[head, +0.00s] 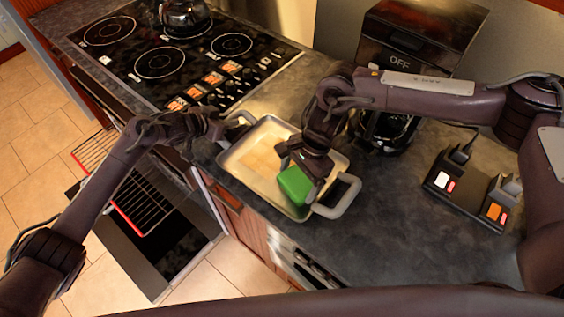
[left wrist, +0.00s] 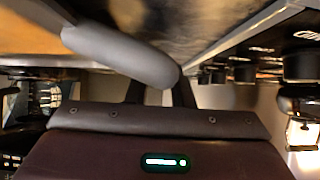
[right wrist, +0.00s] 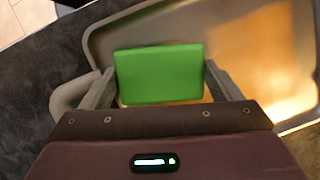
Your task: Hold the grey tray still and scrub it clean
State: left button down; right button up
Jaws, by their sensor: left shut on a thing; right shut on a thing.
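The grey tray (head: 235,157) sits on the dark counter beside the stove, with a handle at each end and a brownish stain (head: 262,157) on its floor. My left gripper (head: 222,134) is shut on the tray's far-left handle (head: 240,120); the handle also shows between the fingers in the left wrist view (left wrist: 120,55). My right gripper (head: 302,170) is shut on a green sponge (head: 294,186) and holds it over the near-right part of the tray. The sponge fills the jaws in the right wrist view (right wrist: 159,75). Whether it touches the tray floor I cannot tell.
The stove (head: 165,55) with a glass kettle (head: 185,17) is behind left. A coffee machine (head: 405,45) stands behind the right arm. A black switch box (head: 467,190) lies at right. The open oven with a rack (head: 135,185) is below left. Counter front right is clear.

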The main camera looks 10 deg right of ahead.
jog(key=shift+s+d+f, duration=0.1)
jog(key=shift+s+f, duration=0.05)
jog(key=shift+f, duration=0.15)
